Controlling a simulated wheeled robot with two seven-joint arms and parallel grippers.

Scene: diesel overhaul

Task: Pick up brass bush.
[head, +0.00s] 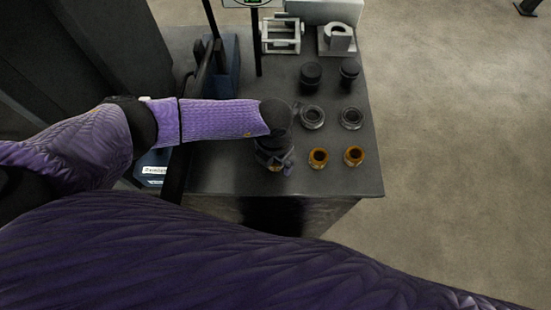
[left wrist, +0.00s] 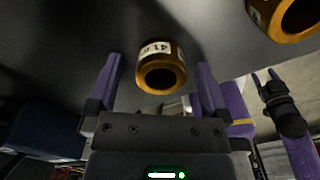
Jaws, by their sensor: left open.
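My left gripper (head: 274,164) is over the front part of the dark bench top, pointing down. In the left wrist view its two purple fingers (left wrist: 160,72) are apart. A brass bush (left wrist: 161,76) with a white printed label shows between the fingers, with no clear contact. A second brass bush (left wrist: 290,18) is at the upper right of that view. In the head view two brass bushes, one nearer (head: 318,158) and one farther right (head: 354,156), stand right of the gripper. The gripper hides the bench beneath it. What seems to be my right gripper (left wrist: 266,80) shows small and dark.
Behind the bushes stand two grey rings (head: 312,117) (head: 351,118) and two black cylinders (head: 311,75) (head: 349,72). A pale metal frame (head: 281,36) and a grey block (head: 338,40) are at the back. Bare bench (head: 335,183) lies along the front right edge.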

